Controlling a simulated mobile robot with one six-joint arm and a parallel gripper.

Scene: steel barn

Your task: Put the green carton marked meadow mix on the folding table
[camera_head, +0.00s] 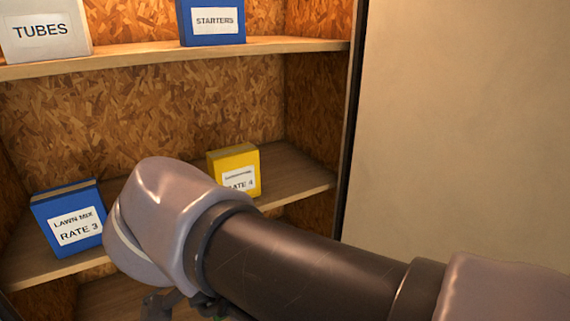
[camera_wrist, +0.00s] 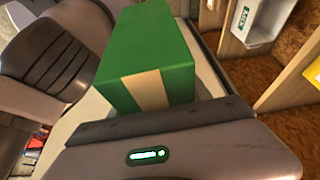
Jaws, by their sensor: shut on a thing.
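The green carton (camera_wrist: 152,60) fills the middle of the wrist view, with a pale tan band on its near face. No lettering shows on the sides I see. My gripper (camera_wrist: 165,122) is shut on this carton. In the head view my forearm and wrist hide nearly all of the gripper and carton; only dark finger parts show at the bottom edge, with a speck of green. I do not recognise the folding table in either view.
A chipboard-backed shelf unit stands ahead. Its middle shelf (camera_head: 292,178) holds a blue lawn mix carton (camera_head: 68,218) and a yellow carton (camera_head: 234,170). The upper shelf (camera_head: 130,60) holds a white tubes box (camera_head: 45,30) and a blue starters box (camera_head: 211,22). A plain beige wall (camera_head: 460,130) is right.

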